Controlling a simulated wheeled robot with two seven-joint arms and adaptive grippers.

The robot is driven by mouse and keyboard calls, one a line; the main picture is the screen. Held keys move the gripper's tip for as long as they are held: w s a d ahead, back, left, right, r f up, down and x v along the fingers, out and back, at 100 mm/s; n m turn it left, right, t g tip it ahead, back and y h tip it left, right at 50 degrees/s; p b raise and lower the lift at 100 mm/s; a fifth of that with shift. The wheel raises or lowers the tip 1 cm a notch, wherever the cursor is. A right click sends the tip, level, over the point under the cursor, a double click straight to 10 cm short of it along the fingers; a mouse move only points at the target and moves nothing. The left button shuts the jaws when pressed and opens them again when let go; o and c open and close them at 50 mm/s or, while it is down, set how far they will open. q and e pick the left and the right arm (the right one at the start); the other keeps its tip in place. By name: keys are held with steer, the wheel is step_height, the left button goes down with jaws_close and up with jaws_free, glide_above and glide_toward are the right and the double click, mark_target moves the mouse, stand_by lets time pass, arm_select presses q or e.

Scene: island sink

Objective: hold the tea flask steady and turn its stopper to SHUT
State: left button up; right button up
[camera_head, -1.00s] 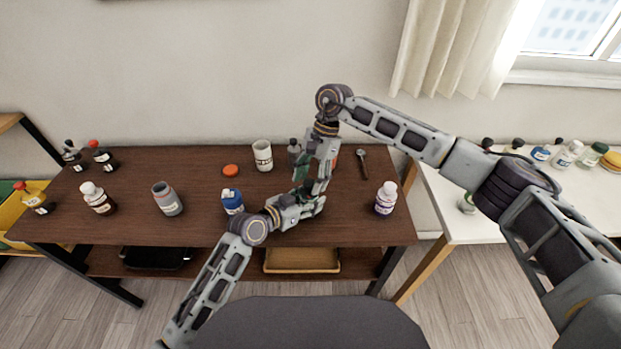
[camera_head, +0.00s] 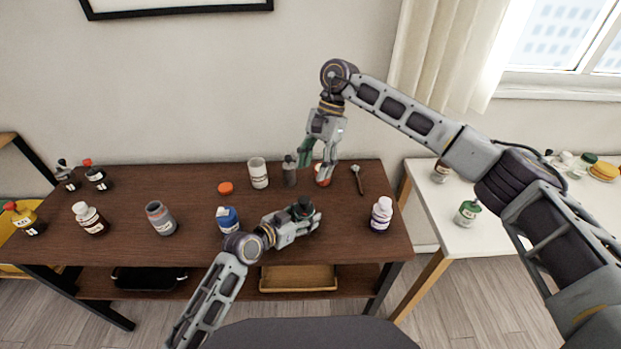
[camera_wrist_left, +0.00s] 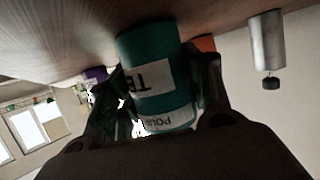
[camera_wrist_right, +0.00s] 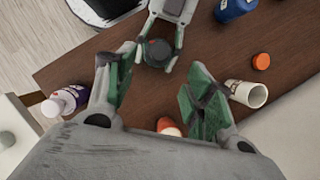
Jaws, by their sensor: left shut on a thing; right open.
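The tea flask is a teal cylinder with white labels, upside down in the left wrist view (camera_wrist_left: 155,65). In the head view only its dark stopper (camera_head: 303,207) shows clearly above my left gripper (camera_head: 308,222). My left gripper is shut around the flask's body, and the flask stands on the table. My right gripper (camera_head: 317,172) is open and empty, raised above and behind the flask, apart from the stopper. The right wrist view shows the round dark stopper (camera_wrist_right: 158,50) beyond my open fingers. Its SHUT mark and turn position are too small to read.
Behind stand a white cup (camera_head: 258,173), a grey bottle (camera_head: 290,170) and an orange-red object (camera_head: 322,175). A spoon (camera_head: 358,180) lies to their right. The brown table (camera_head: 345,235) is clear between.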

steer(key=shift+v, duration=1.25)
arm_select(q)
steer(key=o, duration=1.2)
steer(key=shift+c, duration=0.2)
steer(key=shift+s+a, duration=0.15)
steer(key=shift+v, duration=5.8)
